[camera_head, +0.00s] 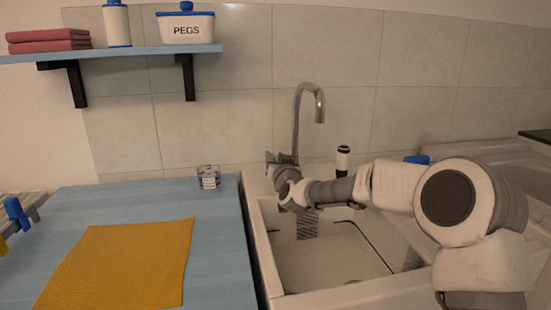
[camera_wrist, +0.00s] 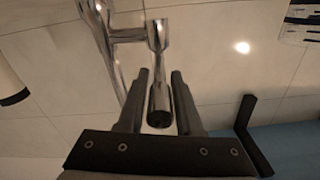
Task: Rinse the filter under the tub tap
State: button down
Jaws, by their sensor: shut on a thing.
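The chrome tap (camera_head: 319,105) stands at the back of the white tub (camera_head: 277,283), its spout curving over the tub. My gripper (camera_head: 275,158) is at the tap's base. In the wrist view my gripper (camera_wrist: 160,92) has its two dark fingers either side of a chrome tap lever (camera_wrist: 158,42), shut on it. A grey striped mesh piece (camera_head: 307,224), possibly the filter, shows in the tub below my wrist. Its upper part is hidden by my arm. I cannot make out running water.
A blue counter (camera_head: 215,240) left of the tub holds a yellow cloth (camera_head: 125,265) and a small clear cup-like item (camera_head: 208,177). A blue shelf (camera_head: 110,53) hangs above the counter.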

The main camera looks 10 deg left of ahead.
jog(key=shift+r+p, duration=0.35)
jog(key=shift+p, duration=0.3)
jog(key=shift+w+g+p, duration=0.1)
jog(key=shift+g+p, duration=0.3)
jog(key=shift+p, duration=0.15)
jog(key=shift+f, duration=0.1)
jog(key=c, duration=0.6)
grip_release()
jog(key=p+v, duration=0.1)
jog(key=v, duration=1.6)
jog(key=shift+s+a+p, duration=0.1)
jog(key=shift+s+p, duration=0.2)
